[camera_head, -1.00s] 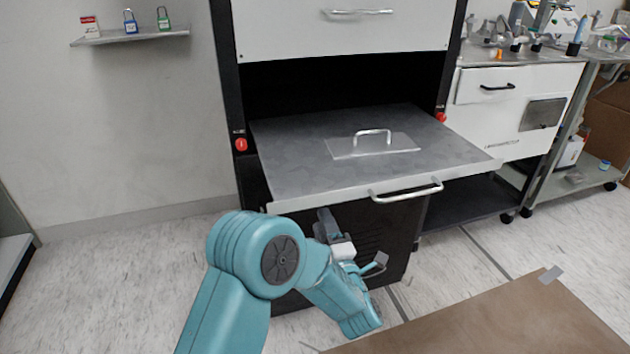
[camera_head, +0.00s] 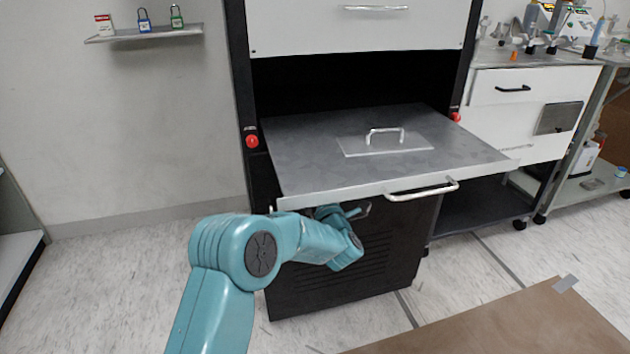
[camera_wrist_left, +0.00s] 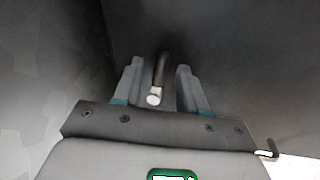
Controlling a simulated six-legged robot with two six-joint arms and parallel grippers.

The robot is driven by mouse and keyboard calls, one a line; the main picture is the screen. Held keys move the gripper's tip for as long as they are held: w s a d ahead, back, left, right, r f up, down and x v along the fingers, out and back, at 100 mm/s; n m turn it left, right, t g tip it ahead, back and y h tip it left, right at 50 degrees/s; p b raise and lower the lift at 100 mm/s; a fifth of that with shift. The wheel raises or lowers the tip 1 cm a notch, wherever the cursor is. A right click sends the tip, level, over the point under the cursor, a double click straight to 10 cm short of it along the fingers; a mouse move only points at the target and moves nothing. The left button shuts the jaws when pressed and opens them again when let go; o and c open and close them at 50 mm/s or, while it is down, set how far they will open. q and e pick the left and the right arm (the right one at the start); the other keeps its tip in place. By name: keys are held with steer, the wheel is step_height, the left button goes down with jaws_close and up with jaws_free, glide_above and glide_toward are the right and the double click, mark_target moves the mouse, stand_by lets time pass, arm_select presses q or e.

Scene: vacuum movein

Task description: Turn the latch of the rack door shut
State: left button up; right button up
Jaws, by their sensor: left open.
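In the left wrist view, a dark rod with a pale round end, probably the latch handle (camera_wrist_left: 158,80), stands out from a dark panel. My left gripper (camera_wrist_left: 159,68) is open, with one finger on each side of the rod. I cannot tell whether either finger touches it. In the head view, my left arm reaches beneath the front lip of the pulled-out shelf, to the black lower front of the rack, probably the rack door (camera_head: 375,265). The shelf and arm hide the fingertips and latch there. My right gripper is not in view.
The grey pulled-out shelf (camera_head: 300,165), with a front handle (camera_head: 422,190), overhangs the arm. Red knobs (camera_head: 252,141) flank the opening. A brown board (camera_head: 500,325) lies at lower right. White-fronted bench units stand at right. Open floor lies at left.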

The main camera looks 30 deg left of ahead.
arm_select(q)
jaws_close()
steer(key=shift+f+m, duration=0.1)
steer(key=shift+m, duration=0.2)
steer(key=s+a+f+m+h, duration=0.1)
steer(key=m, duration=0.5)
steer(key=s+a+f+m+t+h+p, duration=0.1)
steer(key=m, duration=0.5)
steer(key=s+a+f+m+h, duration=0.1)
steer(key=m+h, duration=0.1)
steer(key=m, duration=0.4)
steer(key=shift+s+p, duration=0.35)
steer(key=shift+f, duration=0.1)
jaws_free()
